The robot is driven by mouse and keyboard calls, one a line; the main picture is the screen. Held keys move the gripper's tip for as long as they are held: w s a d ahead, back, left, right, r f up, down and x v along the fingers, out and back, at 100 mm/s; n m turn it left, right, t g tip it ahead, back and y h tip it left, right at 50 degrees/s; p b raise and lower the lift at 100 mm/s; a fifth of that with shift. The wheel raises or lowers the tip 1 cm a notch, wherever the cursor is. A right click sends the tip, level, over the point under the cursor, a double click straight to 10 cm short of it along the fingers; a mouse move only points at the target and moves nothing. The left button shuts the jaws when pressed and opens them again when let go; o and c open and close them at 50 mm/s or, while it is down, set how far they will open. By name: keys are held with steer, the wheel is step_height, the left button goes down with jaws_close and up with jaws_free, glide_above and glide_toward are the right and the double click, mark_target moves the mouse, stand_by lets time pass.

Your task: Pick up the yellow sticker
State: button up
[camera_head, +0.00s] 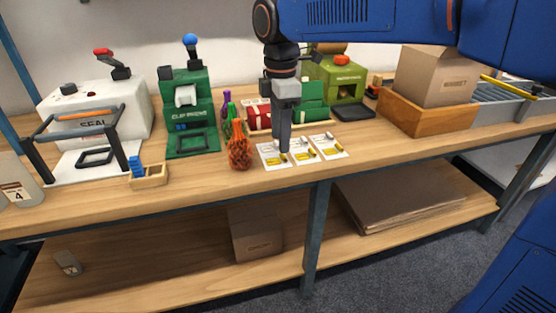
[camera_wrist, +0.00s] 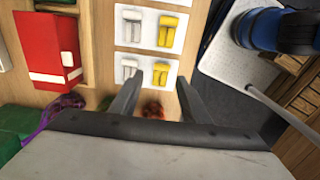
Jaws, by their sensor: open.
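Three white cards lie in a row near the bench's front edge: left card (camera_head: 264,158), middle card (camera_head: 293,155), right card (camera_head: 333,154). In the wrist view each shows silver-grey and yellow pieces side by side. The lowest yellow sticker (camera_wrist: 161,74) there lies just beyond my fingertips, and another yellow sticker (camera_wrist: 167,32) lies above it. My gripper (camera_head: 285,149) points down over the left and middle cards and hides part of them. In the wrist view my gripper (camera_wrist: 158,90) has its fingers apart with nothing between them.
An orange net bag (camera_head: 239,150) stands left of the cards. A red box (camera_head: 258,113) and green machines are behind. A wooden tray (camera_head: 425,116) with a cardboard box (camera_head: 440,78) stands to the right. Bare bench lies along the front edge.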

mark_target(281, 159)
steer(key=shift+s+f, duration=0.1)
steer(key=shift+f, duration=2.1)
jaws_close()
